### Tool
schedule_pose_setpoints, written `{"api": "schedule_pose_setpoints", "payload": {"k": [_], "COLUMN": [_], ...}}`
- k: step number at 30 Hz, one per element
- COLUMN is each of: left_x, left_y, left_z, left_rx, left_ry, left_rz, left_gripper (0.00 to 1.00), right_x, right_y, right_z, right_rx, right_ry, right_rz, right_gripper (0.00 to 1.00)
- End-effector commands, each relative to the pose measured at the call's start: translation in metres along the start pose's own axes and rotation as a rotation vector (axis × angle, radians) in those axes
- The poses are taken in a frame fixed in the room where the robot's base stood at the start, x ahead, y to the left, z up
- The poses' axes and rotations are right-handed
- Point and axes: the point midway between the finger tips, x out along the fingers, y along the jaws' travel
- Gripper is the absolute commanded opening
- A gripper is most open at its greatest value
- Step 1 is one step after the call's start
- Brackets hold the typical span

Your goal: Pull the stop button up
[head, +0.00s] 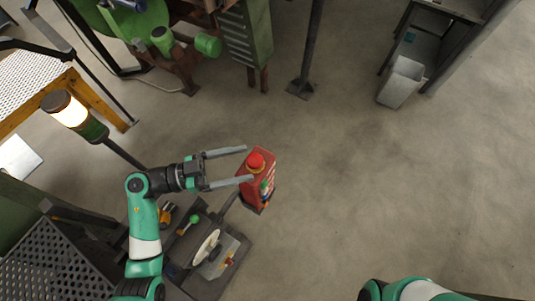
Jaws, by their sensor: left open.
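The stop button (256,161) is a red round knob on a yellow base, on the top end of a red control box (264,178) at the end of a dark post. My left gripper (248,164) comes in from the left and is open. Its two long grey fingers point right, one above the knob in the picture and one just below it. The knob shows between the fingertips; I cannot tell whether either finger touches it. My right gripper is out of view; only a green and white part of my right arm shows at the bottom edge.
A signal lamp (66,110) on a pole stands at the left. Below the gripper is a machine panel with a white dial (206,247) and a green-knobbed lever (194,219). A grey bin (400,83) stands at upper right. The floor right of the control box is clear.

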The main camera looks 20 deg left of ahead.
Motion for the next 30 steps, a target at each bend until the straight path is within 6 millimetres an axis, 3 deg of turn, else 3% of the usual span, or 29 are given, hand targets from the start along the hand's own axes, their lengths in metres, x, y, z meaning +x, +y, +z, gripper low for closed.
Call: {"api": "schedule_pose_setpoints", "payload": {"k": [3, 9, 20, 30], "left_x": [0.029, 0.062, 0.072, 0.071], "left_y": [0.001, 0.001, 0.0, 0.0], "left_z": [-0.001, 0.0, 0.0, 0.0], "left_rx": [0.002, 0.003, 0.003, 0.003], "left_ry": [0.0, 0.0, 0.0, 0.0], "left_rz": [0.007, 0.004, 0.0, 0.0], "left_gripper": [0.82, 0.82, 0.82, 0.22], "right_x": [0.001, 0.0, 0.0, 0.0], "right_y": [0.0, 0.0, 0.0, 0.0], "right_z": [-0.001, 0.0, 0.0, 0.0], "right_rx": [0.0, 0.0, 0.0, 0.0], "right_ry": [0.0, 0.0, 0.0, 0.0], "right_rz": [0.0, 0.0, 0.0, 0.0], "right_gripper": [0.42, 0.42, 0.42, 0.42]}}
